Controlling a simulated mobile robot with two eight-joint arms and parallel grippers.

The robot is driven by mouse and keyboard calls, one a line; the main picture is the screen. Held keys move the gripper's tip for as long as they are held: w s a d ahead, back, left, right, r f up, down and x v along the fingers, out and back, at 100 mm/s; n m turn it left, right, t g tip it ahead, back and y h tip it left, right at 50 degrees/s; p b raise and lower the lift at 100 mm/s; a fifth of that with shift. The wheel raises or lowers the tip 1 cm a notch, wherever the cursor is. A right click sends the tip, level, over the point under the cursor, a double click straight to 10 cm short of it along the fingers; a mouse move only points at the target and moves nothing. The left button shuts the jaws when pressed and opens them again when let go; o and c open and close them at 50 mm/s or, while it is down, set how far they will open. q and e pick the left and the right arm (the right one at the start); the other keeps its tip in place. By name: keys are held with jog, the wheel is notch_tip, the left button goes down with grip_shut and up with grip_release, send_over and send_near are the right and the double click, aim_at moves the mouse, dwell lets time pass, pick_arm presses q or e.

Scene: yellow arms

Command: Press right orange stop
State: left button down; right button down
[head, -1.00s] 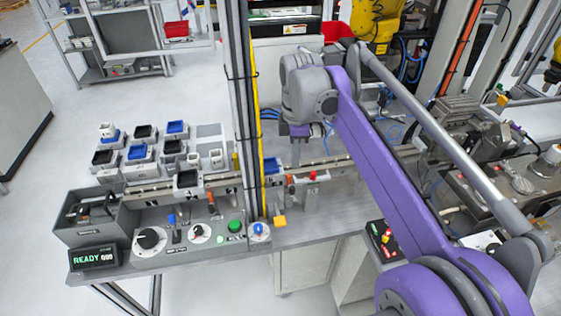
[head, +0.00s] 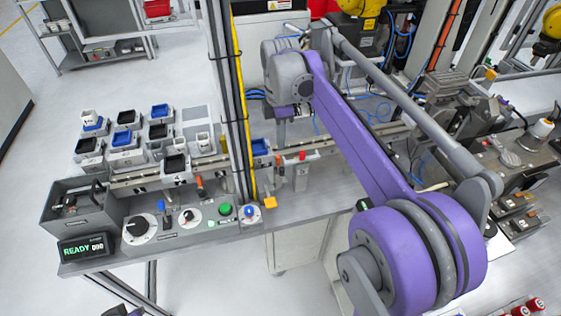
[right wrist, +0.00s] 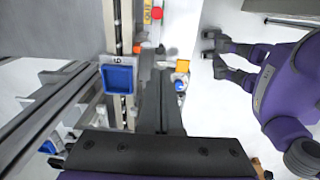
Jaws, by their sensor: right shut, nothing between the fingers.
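The right orange stop (head: 280,160) is a small orange piece on the rail, left of a red-topped post (head: 302,157). A small orange piece, probably this stop, shows in the right wrist view (right wrist: 137,49). Another orange stop (head: 200,186) stands farther left on the rail. My right gripper (right wrist: 158,78) is shut and empty, pointing toward the rail beside a blue tray. In the head view its fingers are hard to make out below the grey wrist. My left gripper (right wrist: 213,52) shows in the right wrist view with its fingers apart, clear of the bench.
A blue tray (right wrist: 119,79) sits on the rail close to my right gripper. A grey upright post with a yellow strip (head: 241,120) stands left of my right arm. The control panel (head: 175,238) with knobs and a green button is at front left, with a yellow block (head: 269,203) nearby.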

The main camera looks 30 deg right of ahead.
aim_at(281, 169)
notch_tip(281, 169, down, 9)
dwell(0.3)
